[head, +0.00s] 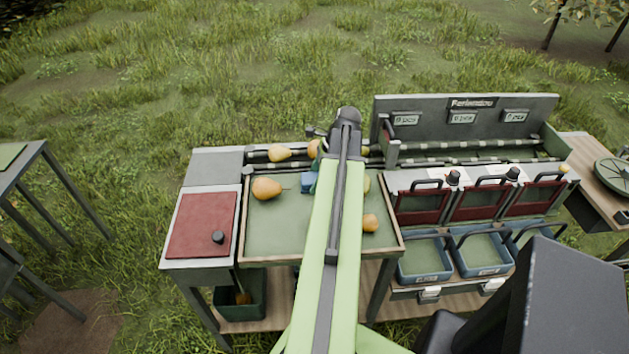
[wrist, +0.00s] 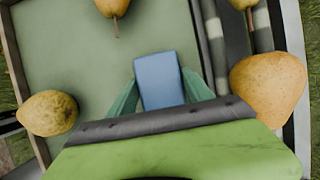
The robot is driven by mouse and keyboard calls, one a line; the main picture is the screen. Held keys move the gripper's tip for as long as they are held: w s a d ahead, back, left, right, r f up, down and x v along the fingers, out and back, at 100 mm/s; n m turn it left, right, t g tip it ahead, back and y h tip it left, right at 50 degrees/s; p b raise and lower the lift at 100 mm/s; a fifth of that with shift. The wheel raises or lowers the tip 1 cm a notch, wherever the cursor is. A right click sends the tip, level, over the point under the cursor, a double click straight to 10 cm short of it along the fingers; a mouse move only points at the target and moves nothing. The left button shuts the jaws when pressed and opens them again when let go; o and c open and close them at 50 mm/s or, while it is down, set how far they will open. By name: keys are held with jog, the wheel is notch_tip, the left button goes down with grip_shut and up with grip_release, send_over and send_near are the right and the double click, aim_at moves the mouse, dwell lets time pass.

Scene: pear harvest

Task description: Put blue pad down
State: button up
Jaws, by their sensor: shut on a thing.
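The blue pad (wrist: 159,80) is between the fingers of my gripper (wrist: 160,92) in the wrist view. My gripper is shut on it, over the green bed of the wooden-rimmed tray (head: 242,225). In the head view the pad (head: 308,182) shows as a small blue patch left of my arm, near the back of the tray. My arm hides most of the gripper there. I cannot tell whether the pad touches the tray bed.
Pears lie around the pad: one at the tray's left (head: 266,188), one at its right (head: 370,223), others on the rollers behind (head: 279,153). A red panel (head: 203,225) is left. Blue bins (head: 424,260) stand right. The tray's front left is clear.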

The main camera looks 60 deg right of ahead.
jog(key=o, duration=1.2)
jog(key=shift+r+p, duration=0.3)
jog(key=shift+p, duration=0.15)
jog(key=p+v, duration=1)
jog(key=v, duration=0.1)
jog(key=shift+s+r+p, duration=0.15)
jog(key=shift+r+p, duration=0.2)
jog(key=shift+p, duration=0.05)
